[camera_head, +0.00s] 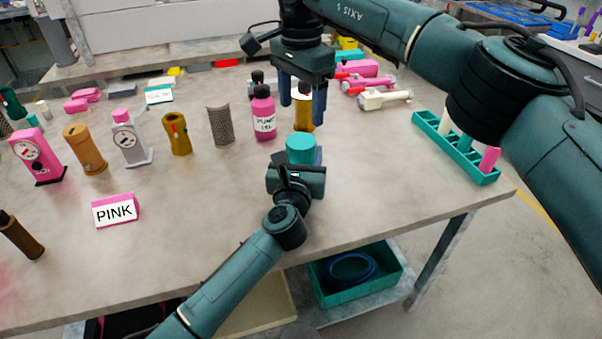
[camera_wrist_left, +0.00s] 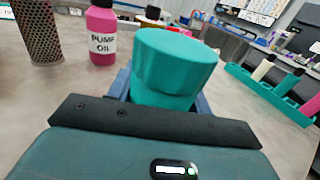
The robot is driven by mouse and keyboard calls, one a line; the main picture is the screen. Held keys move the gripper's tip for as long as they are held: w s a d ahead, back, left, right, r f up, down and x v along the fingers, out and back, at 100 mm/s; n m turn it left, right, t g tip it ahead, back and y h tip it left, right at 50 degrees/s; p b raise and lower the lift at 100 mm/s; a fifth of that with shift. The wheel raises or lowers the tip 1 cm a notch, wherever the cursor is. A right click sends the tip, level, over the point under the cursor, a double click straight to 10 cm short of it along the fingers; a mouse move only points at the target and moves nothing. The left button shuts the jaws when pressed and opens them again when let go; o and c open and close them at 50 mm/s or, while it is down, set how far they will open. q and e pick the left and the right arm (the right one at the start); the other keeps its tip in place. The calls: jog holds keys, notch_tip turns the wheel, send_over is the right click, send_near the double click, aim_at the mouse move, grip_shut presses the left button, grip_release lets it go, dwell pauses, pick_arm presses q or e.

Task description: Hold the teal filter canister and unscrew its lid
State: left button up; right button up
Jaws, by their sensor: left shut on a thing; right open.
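The teal filter canister (camera_head: 301,150) stands upright near the middle of the table, its lid on top. It also shows large in the left wrist view (camera_wrist_left: 170,75), with a seam below the wide lid. My left gripper (camera_head: 298,165) is shut around the canister's body from the front; its blue fingers show on both sides in the wrist view. The canister's lower part is hidden by the gripper. My right gripper (camera_head: 303,105) points down, open and empty, above and behind the canister, in front of a mustard-coloured part.
A pink pump oil bottle (camera_head: 264,115) and a perforated grey cylinder (camera_head: 220,126) stand left of the canister. A teal rack (camera_head: 428,124) with cylinders is at the right. A PINK sign (camera_head: 115,211) stands at the front left.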

aim_at(301, 140)
pick_arm(q)
grip_shut()
pick_arm(e)
jog(key=m, duration=0.9)
jog(key=shift+m, duration=0.4)
jog(key=m, duration=1.4)
jog(key=shift+m, duration=0.4)
jog(key=m, duration=1)
jog(key=shift+m, duration=0.3)
jog(key=m, duration=0.4)
jog(key=shift+m, duration=0.4)
jog(key=shift+f, duration=0.5)
notch_tip(301, 140, down, 7)
